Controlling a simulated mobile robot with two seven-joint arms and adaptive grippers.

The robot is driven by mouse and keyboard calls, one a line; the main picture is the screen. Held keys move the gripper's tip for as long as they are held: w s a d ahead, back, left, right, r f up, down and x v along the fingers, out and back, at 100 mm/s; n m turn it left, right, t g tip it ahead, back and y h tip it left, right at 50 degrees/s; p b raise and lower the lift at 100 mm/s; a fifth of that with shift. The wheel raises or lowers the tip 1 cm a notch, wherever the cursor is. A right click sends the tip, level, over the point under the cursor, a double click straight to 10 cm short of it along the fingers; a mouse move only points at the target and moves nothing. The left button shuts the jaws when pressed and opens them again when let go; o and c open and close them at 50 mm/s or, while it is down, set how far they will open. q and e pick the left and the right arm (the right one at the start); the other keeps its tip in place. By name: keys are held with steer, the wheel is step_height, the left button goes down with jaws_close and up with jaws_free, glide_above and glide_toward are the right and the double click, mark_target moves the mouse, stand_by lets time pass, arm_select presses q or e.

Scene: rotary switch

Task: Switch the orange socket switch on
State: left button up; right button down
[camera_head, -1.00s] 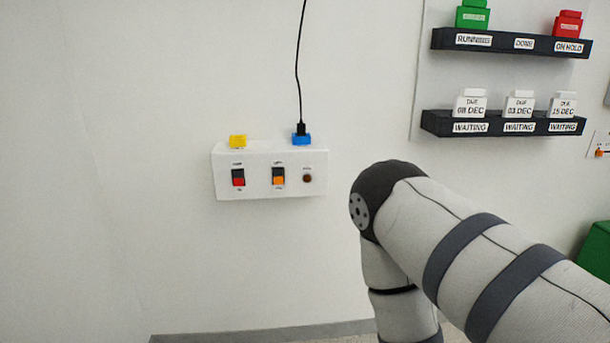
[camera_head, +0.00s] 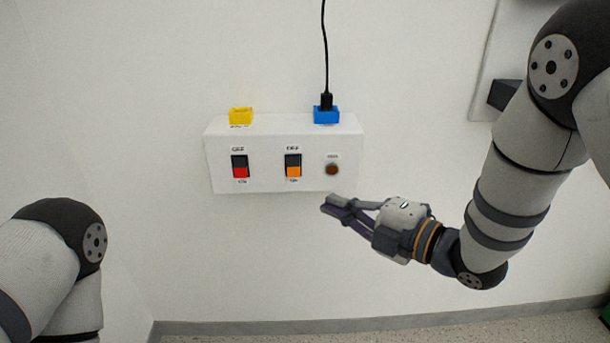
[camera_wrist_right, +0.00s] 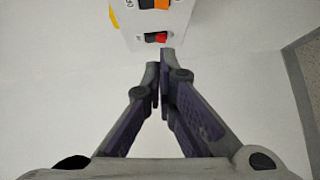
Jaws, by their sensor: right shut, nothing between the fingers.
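The orange switch (camera_head: 293,166) is a rocker on the front of a white wall box (camera_head: 312,185), black above and orange below, with small labels above and below it. It also shows at the top of the right wrist view (camera_wrist_right: 153,3). A red and black switch (camera_head: 240,167) sits to its left. My right gripper (camera_head: 328,206) is shut and empty, below the lower right edge of the box and apart from the switch. In the right wrist view its fingertips (camera_wrist_right: 160,66) meet just below the box. My left gripper is out of view; only my left arm shows.
A yellow socket piece (camera_head: 240,116) and a blue one (camera_head: 326,116) sit on top of the box. A black plug (camera_head: 326,101) with a cable stands in the blue one. A round brown button (camera_head: 332,169) is right of the orange switch.

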mark_target(293, 167)
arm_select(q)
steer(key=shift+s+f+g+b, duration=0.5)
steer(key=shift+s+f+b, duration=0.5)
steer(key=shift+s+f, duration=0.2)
arm_select(e)
steer(key=x, duration=0.4)
steer(key=w+d+x, duration=0.1)
steer(key=x, duration=0.3)
steer(key=w+d+x, duration=0.1)
steer(key=x, duration=0.4)
steer(key=shift+d+f, duration=0.1)
steer(key=shift+f, duration=0.1)
